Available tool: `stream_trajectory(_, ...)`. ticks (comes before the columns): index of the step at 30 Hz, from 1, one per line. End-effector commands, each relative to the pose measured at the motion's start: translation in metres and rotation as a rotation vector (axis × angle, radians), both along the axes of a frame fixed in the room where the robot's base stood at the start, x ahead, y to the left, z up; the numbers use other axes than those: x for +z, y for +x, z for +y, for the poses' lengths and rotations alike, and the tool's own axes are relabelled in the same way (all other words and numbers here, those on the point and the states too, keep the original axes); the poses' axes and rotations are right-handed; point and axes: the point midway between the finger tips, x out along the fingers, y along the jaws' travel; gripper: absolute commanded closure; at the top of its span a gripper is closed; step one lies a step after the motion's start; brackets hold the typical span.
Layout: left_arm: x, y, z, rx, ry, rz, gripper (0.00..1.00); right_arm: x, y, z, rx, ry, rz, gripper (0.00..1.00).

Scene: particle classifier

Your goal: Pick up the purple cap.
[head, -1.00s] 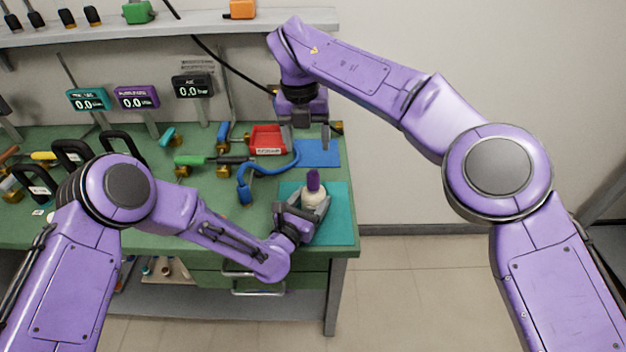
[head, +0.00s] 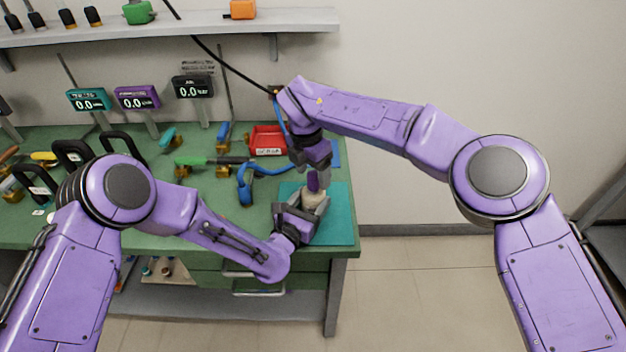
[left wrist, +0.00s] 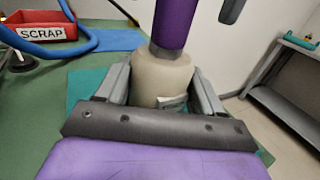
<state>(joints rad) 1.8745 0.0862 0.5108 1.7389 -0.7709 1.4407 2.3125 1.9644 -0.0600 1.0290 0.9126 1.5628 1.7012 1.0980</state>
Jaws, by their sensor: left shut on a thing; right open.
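The purple cap (head: 313,182) sits upright on top of a cream bottle (head: 313,198) over the teal mat (head: 336,226). In the left wrist view the cap (left wrist: 173,22) is tall and purple above the bottle's shoulder (left wrist: 160,75). My left gripper (head: 316,207) is shut on the bottle, with a finger on each side of it. My right gripper (head: 314,170) is open and points down at the cap. Its fingers are around or just above the cap's upper part; I cannot tell whether they touch it. In the left wrist view one dark right fingertip (left wrist: 231,11) is beside the cap, apart from it.
A red scrap bin (head: 267,140) stands behind, beside a blue mat (head: 334,153) partly hidden by my right arm. A blue hose (head: 244,186) and a green-handled tool (head: 196,161) lie to the left. The bench's right edge is close to the teal mat.

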Motion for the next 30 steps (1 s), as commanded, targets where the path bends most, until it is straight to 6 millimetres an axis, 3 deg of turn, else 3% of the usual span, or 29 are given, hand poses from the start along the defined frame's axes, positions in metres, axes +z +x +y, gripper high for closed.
stream_trajectory(4, 0.001, 0.000, 0.000, 0.000, 0.000, -0.001, 0.94, -0.018, 0.002, -0.002, 0.000, -0.001, -0.001, 0.30)
stream_trajectory(11, 0.000, 0.000, 0.000, 0.000, 0.000, -0.001, 0.94, -0.020, 0.003, -0.002, 0.000, 0.000, -0.001, 0.30)
stream_trajectory(15, 0.000, 0.000, 0.000, 0.001, 0.000, -0.001, 0.94, -0.020, 0.003, -0.002, 0.000, 0.000, -0.001, 0.76)
stream_trajectory(17, 0.000, 0.000, 0.000, 0.001, 0.000, -0.001, 0.94, -0.020, 0.003, -0.002, 0.000, 0.000, -0.001, 0.90)
stream_trajectory(25, 0.000, 0.000, 0.000, 0.001, 0.000, -0.001, 0.94, -0.017, 0.003, -0.002, 0.000, 0.000, -0.003, 0.90)
stream_trajectory(30, 0.000, 0.000, 0.000, 0.001, 0.000, 0.000, 0.94, 0.014, 0.003, -0.001, -0.001, 0.002, -0.007, 0.90)
